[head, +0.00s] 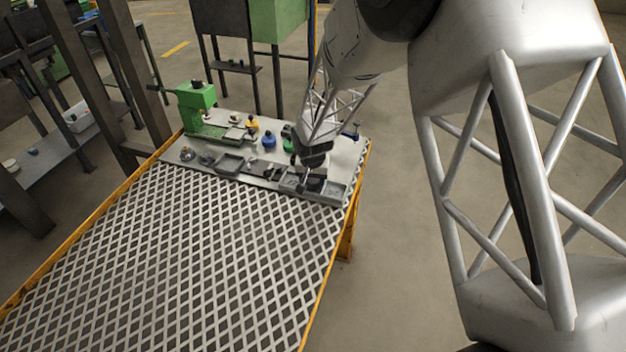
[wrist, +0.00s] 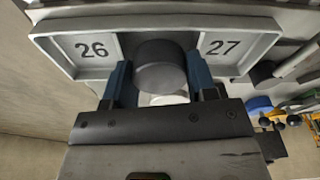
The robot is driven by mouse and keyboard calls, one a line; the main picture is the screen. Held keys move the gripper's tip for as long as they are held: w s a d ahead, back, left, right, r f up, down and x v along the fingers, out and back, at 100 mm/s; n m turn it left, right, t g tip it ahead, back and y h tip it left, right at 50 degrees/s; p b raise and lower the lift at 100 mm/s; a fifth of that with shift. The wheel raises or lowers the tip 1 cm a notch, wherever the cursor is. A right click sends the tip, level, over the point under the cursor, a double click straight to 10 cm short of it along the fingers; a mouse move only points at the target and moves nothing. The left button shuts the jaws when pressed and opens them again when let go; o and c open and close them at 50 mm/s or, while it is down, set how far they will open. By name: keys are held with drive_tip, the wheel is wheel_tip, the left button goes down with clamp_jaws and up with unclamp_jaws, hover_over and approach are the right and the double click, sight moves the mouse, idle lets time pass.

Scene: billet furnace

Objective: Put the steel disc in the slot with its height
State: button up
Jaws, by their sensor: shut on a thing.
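The steel disc (wrist: 160,65) is a dark grey, round, thick piece in the wrist view. My gripper (wrist: 160,80) is shut on it, with one blue finger at each side. The disc is over the middle of a pale grey slotted tray (wrist: 150,22), between the printed numbers 26 (wrist: 92,50) at left and 27 (wrist: 222,47) at right. It hides part of the tray's middle; I cannot tell whether it touches the floor there. In the head view my gripper (head: 303,180) is low over the tray (head: 338,198) at the table's right end.
A green machine (head: 197,100) stands at the table's back left. Blue (head: 268,142) and yellow (head: 252,125) items stand behind the tray, left of my gripper. A square grey tray (head: 228,164) lies further left. The lattice table top (head: 180,260) in front is clear.

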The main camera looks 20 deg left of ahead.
sight(314, 188)
drive_tip(key=f, duration=0.2)
drive_tip(key=s+f, duration=0.1)
drive_tip(key=shift+d, duration=0.4)
drive_tip(key=o, duration=1.2)
drive_tip(key=shift+s, duration=0.1)
drive_tip(key=shift+o, duration=0.4)
drive_tip(key=r, duration=1.2)
drive_tip(key=shift+s+r, duration=0.15)
drive_tip(key=shift+s, duration=0.15)
drive_tip(key=shift+s+r, duration=0.1)
drive_tip(key=shift+r, duration=0.75)
